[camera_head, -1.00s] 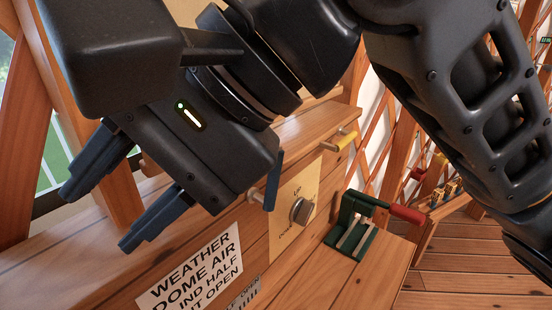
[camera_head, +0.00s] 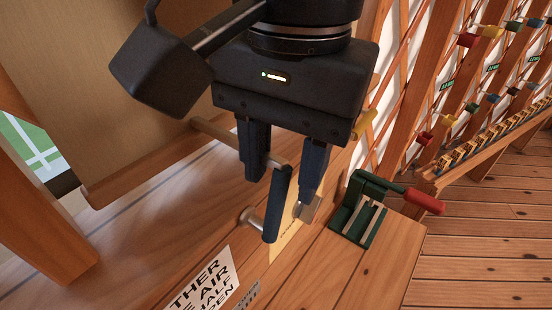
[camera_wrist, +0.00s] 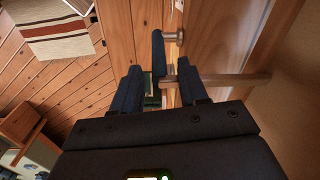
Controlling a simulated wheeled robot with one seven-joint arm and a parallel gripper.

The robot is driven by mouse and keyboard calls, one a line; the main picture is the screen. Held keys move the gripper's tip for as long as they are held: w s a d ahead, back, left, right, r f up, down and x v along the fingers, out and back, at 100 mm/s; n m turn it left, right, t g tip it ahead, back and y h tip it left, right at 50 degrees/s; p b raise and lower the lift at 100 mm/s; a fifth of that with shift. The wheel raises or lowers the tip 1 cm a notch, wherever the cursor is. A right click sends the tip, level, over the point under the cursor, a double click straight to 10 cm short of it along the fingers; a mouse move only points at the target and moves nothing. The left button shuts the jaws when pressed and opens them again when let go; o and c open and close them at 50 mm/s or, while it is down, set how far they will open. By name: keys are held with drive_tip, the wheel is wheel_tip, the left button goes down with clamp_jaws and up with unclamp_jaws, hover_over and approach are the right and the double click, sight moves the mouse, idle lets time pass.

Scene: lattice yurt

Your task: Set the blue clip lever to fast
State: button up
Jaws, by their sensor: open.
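The blue clip lever (camera_head: 277,208) is a slim dark-blue bar on the wooden bench, with a pale round peg (camera_head: 250,219) at its lower left. My gripper (camera_head: 284,187) is open and points down over the bar, one finger on each side in the picture. In the wrist view, the blue bar (camera_wrist: 158,50) shows just beyond and between the fingertips (camera_wrist: 158,70). I cannot tell whether the fingers touch it. A pale rod (camera_wrist: 228,78) runs from the right towards the bar's near end. No speed marking is readable.
A green clamp (camera_head: 346,217) with a red handle (camera_head: 424,200) stands right of the lever. A metal knob (camera_head: 308,209) is partly hidden behind my right finger. A yellow handle (camera_head: 366,122) lies behind it. A white sign (camera_head: 207,285) is at the bench front.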

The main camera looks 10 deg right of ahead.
sight(281, 190)
drive_tip(key=shift+f, duration=1.65)
clamp_jaws()
